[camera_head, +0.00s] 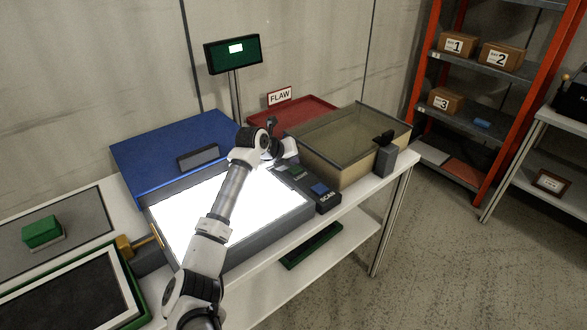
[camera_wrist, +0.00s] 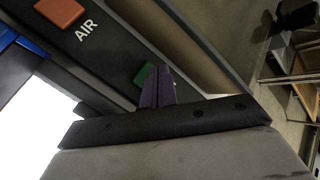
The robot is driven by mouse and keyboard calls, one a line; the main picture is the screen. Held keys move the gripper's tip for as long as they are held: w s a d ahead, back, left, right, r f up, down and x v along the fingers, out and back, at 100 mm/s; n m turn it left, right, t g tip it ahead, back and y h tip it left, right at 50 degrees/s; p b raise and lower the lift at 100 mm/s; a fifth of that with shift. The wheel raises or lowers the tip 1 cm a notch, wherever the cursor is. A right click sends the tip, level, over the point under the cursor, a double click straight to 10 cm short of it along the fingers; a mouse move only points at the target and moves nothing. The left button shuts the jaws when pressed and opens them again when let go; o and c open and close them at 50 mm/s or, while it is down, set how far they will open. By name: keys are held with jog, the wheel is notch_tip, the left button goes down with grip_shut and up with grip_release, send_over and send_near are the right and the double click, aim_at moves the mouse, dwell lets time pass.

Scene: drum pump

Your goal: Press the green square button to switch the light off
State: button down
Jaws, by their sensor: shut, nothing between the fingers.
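The green square button (camera_wrist: 146,74) is on a dark control panel (camera_wrist: 110,60) in the wrist view. My gripper (camera_wrist: 157,75) is shut and empty, and its fingertips overlap the right edge of the green button. I cannot tell whether they touch it. In the head view my gripper's wrist is over the far end of the control panel (camera_head: 327,204), to the right of the light panel (camera_head: 255,205). The light panel glows bright white, so the light is on.
An orange-red button (camera_wrist: 60,12) marked AIR is on the same panel. A blue button (camera_head: 320,188) marked SCAN is at its near end. A clear-lidded box (camera_head: 345,140) stands close on the right, and a blue case (camera_head: 150,155) stands behind the light panel.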

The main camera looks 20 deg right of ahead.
aim_at(292, 171)
jog(key=shift+f, duration=0.4)
jog(key=shift+f, duration=0.35)
dwell(0.4)
jog(key=shift+r+p, duration=0.45)
jog(key=shift+r, duration=0.3)
notch_tip(292, 171, up, 6)
jog(key=p, duration=0.4)
dwell(1.5)
